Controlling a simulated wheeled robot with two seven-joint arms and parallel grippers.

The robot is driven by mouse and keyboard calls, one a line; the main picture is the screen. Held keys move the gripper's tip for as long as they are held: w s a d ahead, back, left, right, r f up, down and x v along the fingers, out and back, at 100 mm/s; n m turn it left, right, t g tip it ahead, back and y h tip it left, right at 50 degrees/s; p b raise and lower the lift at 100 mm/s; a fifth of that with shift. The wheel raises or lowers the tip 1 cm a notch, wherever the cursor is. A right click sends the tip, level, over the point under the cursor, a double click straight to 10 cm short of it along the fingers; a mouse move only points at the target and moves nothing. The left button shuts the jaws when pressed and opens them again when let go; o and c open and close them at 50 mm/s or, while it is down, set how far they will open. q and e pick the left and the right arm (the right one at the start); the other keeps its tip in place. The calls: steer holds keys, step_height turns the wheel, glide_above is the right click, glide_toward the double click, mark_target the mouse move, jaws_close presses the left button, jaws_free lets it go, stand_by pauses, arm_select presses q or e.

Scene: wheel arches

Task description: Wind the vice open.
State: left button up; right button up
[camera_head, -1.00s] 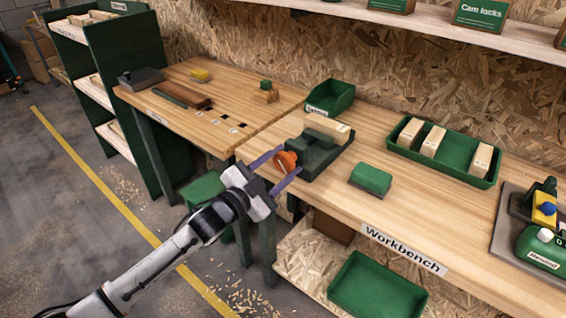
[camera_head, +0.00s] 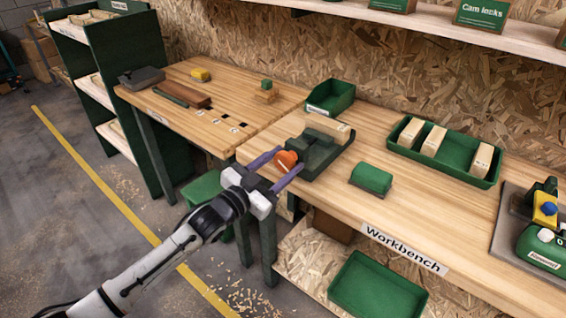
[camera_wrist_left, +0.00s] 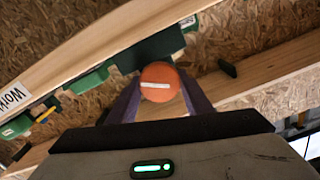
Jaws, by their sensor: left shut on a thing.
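The vice (camera_head: 318,152) is dark green and stands at the workbench's left end, with a pale wooden block (camera_head: 328,126) at its jaws. Its orange handle knob (camera_head: 287,159) faces the front left edge. My left gripper (camera_head: 278,168) has its two purple fingers on either side of the knob and is shut on it. In the left wrist view the round orange knob (camera_wrist_left: 159,82), with a white stripe, sits between the fingertips. Part of the vice behind the knob is hidden there. My right gripper is not in view.
The wooden workbench (camera_head: 440,222) holds a green block-shaped tool (camera_head: 371,179), a green tray (camera_head: 449,165) with wooden blocks and a small green bin (camera_head: 331,97). A second table (camera_head: 222,92) stands to the left. A green stool (camera_head: 203,187) is below.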

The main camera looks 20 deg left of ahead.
arm_select(q)
steer(key=o, duration=1.1)
steer(key=shift+c, duration=0.2)
steer(key=shift+s, duration=0.1)
steer(key=v, duration=1)
steer(key=shift+b, duration=0.45)
steer(key=shift+a, duration=0.1)
